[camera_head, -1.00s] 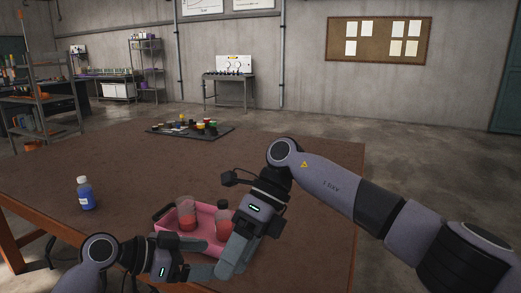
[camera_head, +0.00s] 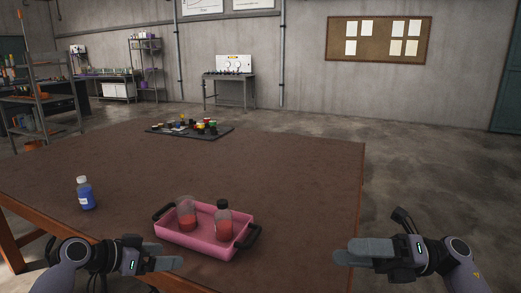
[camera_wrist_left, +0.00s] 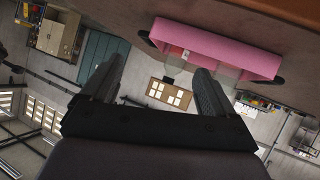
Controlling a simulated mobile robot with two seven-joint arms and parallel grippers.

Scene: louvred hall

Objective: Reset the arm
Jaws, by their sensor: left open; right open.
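My left gripper (camera_head: 166,258) is at the front left of the table, just left of and in front of the pink tray. It is open and empty; its spread fingers (camera_wrist_left: 155,85) show in the left wrist view, with the pink tray (camera_wrist_left: 215,48) above them. My right gripper (camera_head: 350,252) is open and empty at the table's right edge, well to the right of the tray. Neither gripper touches the tray.
The pink tray (camera_head: 176,237) has dark handles and holds a beaker (camera_head: 186,213) and a bottle (camera_head: 223,222), both with red contents. A blue bottle (camera_head: 86,195) stands left on the brown table (camera_head: 300,180). A dark board (camera_head: 205,135) with small items lies at the back.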

